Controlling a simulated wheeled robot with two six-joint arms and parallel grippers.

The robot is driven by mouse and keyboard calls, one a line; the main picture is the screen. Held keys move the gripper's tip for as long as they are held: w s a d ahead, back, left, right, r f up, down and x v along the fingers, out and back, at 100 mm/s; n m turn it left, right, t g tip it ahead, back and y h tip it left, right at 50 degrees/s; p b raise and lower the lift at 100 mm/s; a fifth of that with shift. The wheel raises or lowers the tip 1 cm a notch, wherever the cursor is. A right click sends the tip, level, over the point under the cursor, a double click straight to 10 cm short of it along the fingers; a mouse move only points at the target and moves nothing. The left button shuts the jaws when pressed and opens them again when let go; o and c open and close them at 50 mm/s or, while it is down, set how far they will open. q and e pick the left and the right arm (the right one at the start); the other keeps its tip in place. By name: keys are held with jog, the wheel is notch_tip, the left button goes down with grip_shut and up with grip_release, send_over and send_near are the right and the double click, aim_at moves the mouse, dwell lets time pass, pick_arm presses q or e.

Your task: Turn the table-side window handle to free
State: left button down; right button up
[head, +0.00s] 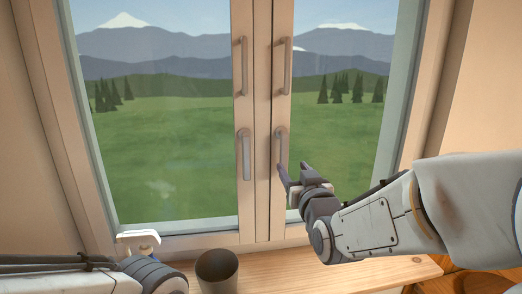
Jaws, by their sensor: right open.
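A window with two sashes fills the view, and several handles sit on its centre stiles. A lower right handle (281,147) and a lower left handle (246,155) hang roughly upright. An upper left handle (244,65) and an upper right handle (287,65) sit above them, also upright. I cannot tell which one counts as table-side. My right gripper (295,170) is open, its fingertips by the bottom end of the lower right handle. No grip on it shows. My left arm enters at the lower left, but its fingers do not show.
A wooden surface (290,266) runs below the window. A dark cup (217,270) stands on it, right of my left arm. A brown wooden object (475,283) is cut off at the lower right. The glass in front of the landscape is clear.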

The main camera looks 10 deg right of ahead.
aim_at(285, 156)
jog(key=w+p, duration=0.3)
jog(key=w, duration=0.4)
jog(key=shift+w+r, duration=0.1)
jog(key=shift+w, duration=0.2)
jog(key=shift+w+p, duration=0.45)
jog(key=shift+w, duration=0.25)
jog(key=shift+c, duration=0.3)
grip_shut()
